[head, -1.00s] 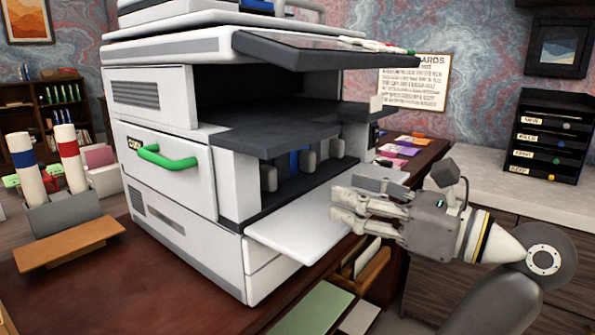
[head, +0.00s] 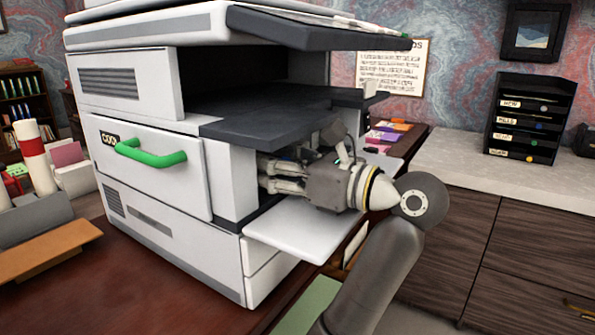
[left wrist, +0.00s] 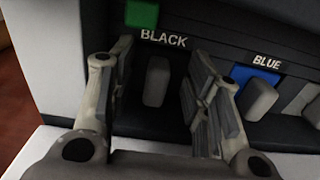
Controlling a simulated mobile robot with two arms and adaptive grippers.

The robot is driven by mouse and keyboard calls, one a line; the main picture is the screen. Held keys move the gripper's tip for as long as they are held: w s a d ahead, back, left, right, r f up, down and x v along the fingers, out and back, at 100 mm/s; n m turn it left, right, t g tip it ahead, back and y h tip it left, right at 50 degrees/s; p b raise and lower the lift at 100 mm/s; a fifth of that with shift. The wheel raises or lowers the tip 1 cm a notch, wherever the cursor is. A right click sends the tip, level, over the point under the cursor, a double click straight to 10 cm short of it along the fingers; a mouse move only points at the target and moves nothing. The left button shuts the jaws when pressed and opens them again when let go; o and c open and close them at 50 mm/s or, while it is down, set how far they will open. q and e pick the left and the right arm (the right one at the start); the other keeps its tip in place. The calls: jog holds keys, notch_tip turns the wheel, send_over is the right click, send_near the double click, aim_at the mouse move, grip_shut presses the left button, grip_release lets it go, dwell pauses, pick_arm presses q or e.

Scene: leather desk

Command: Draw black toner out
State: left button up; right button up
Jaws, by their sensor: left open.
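The printer (head: 160,195) has its front compartment open, with a lowered white flap (head: 305,232). My left gripper (head: 270,176) reaches into this compartment, and it is open. In the left wrist view, the grey handle of the black toner (left wrist: 157,82) stands upright between the spread fingers of my left gripper (left wrist: 159,70). I see a gap on each side of the handle. The label BLACK and a green square (left wrist: 142,14) are above it. In the head view the black toner is hidden. My right gripper is not in view.
The blue toner handle (left wrist: 258,99) is just right of my fingers, under a blue square. The printer's dark shelf (head: 265,130) overhangs my left gripper. A wooden stand (head: 45,250) is on the desk at left. Black trays (head: 528,115) stand far right.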

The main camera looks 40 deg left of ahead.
pick_arm(q)
jog(key=shift+a, duration=0.65)
grip_shut()
jog(key=c, duration=0.8)
grip_release()
grip_shut()
